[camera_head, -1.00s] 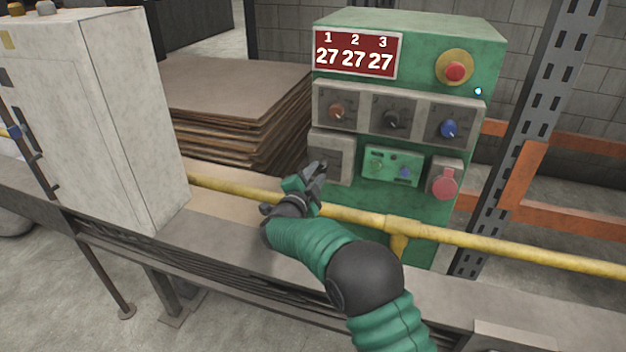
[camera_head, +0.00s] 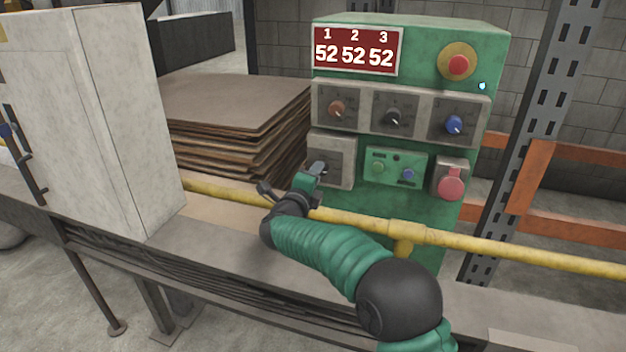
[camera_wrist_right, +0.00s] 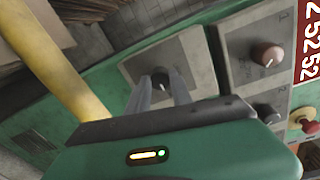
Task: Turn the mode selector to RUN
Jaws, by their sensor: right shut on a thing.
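The mode selector seems to be the dark knob (camera_wrist_right: 160,78) on the square grey plate at the lower left of the green control cabinet. In the head view its plate (camera_head: 340,160) shows, but my gripper hides the knob. My right gripper (camera_head: 316,169) is at the left part of this plate. In the right wrist view the two fingers of this gripper (camera_wrist_right: 161,84) are on either side of the knob, shut on it. The plate's markings are too small to read. My left gripper is not in view.
A red display (camera_head: 356,50) reads 52 52 52. Above the plate is a row of orange, black and blue knobs (camera_head: 394,117). A red emergency button (camera_head: 458,65) is at the top right. Stacked sheets (camera_head: 230,105) stand to the left.

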